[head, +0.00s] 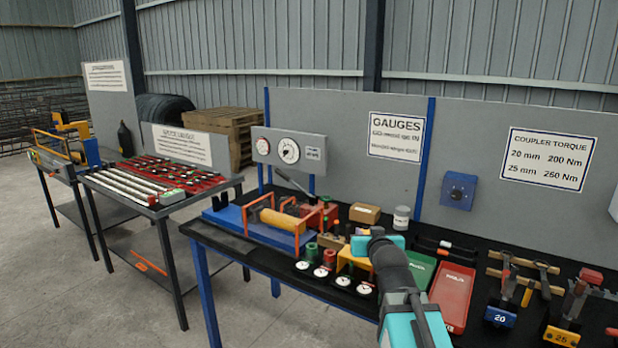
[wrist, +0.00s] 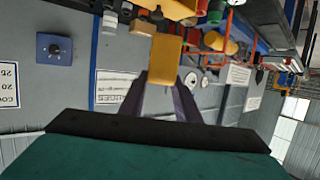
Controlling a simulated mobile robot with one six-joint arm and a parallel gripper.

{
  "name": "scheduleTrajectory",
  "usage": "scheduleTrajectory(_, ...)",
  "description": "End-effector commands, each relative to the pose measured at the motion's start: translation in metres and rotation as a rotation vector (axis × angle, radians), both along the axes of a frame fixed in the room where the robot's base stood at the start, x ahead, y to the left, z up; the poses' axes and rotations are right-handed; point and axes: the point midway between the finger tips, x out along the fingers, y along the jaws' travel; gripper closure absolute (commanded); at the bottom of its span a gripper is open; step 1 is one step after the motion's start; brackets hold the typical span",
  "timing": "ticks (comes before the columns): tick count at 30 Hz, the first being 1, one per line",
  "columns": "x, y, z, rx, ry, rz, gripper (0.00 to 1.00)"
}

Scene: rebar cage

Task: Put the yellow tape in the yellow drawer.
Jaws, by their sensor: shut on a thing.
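My gripper (wrist: 163,85) is shut on a yellow block-like thing, which I take to be the yellow tape (wrist: 163,58). It sticks out beyond the fingertips in the wrist view. I cannot make out a yellow drawer for certain; my arm hides part of the bench.
The black bench (head: 340,290) is crowded. Several round dials (head: 343,281) line its front edge. A blue fixture with a yellow cylinder (head: 283,220) is at left. A red case (head: 453,297) and hand tools are at right. A grey panel (head: 480,180) stands behind.

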Motion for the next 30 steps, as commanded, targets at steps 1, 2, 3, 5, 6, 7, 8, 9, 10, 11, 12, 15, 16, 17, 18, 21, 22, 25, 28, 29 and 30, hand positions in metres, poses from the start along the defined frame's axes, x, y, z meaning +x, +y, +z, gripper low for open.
scheduleTrajectory(1,0.000,0.000,-0.012,0.000,-0.002,0.000,1.00)
scheduleTrajectory(2,0.000,0.000,-0.016,0.000,-0.002,0.000,1.00)
scheduleTrajectory(3,0.000,0.000,-0.021,0.000,-0.002,0.000,1.00)
scheduleTrajectory(5,0.000,0.000,-0.028,0.000,-0.002,-0.001,1.00)
scheduleTrajectory(6,0.000,0.000,-0.033,0.000,-0.002,-0.001,1.00)
scheduleTrajectory(7,0.000,0.000,-0.037,0.000,-0.002,-0.001,1.00)
scheduleTrajectory(8,0.000,0.000,-0.040,0.000,-0.002,-0.001,1.00)
scheduleTrajectory(9,0.000,0.000,-0.045,0.000,-0.002,-0.001,1.00)
scheduleTrajectory(10,0.000,0.000,-0.048,0.000,-0.002,-0.001,1.00)
scheduleTrajectory(11,0.000,0.000,-0.051,0.000,-0.002,-0.001,1.00)
scheduleTrajectory(12,0.000,0.000,-0.055,0.001,-0.002,-0.001,1.00)
scheduleTrajectory(15,0.000,-0.001,-0.061,0.001,-0.002,-0.001,1.00)
scheduleTrajectory(16,0.000,-0.001,-0.063,0.001,-0.002,-0.001,1.00)
scheduleTrajectory(17,0.000,-0.001,-0.064,0.001,-0.002,-0.001,1.00)
scheduleTrajectory(18,0.000,-0.001,-0.065,0.001,-0.002,-0.001,1.00)
scheduleTrajectory(21,0.000,-0.001,-0.066,0.001,-0.002,-0.001,1.00)
scheduleTrajectory(22,0.000,-0.001,-0.066,0.001,-0.002,-0.001,1.00)
scheduleTrajectory(25,0.000,-0.001,-0.066,0.001,-0.002,-0.001,1.00)
scheduleTrajectory(28,0.000,-0.001,-0.066,0.001,-0.002,-0.001,1.00)
scheduleTrajectory(29,0.000,-0.001,-0.066,0.001,-0.002,-0.001,1.00)
scheduleTrajectory(30,0.000,-0.001,-0.066,0.001,-0.002,-0.001,1.00)
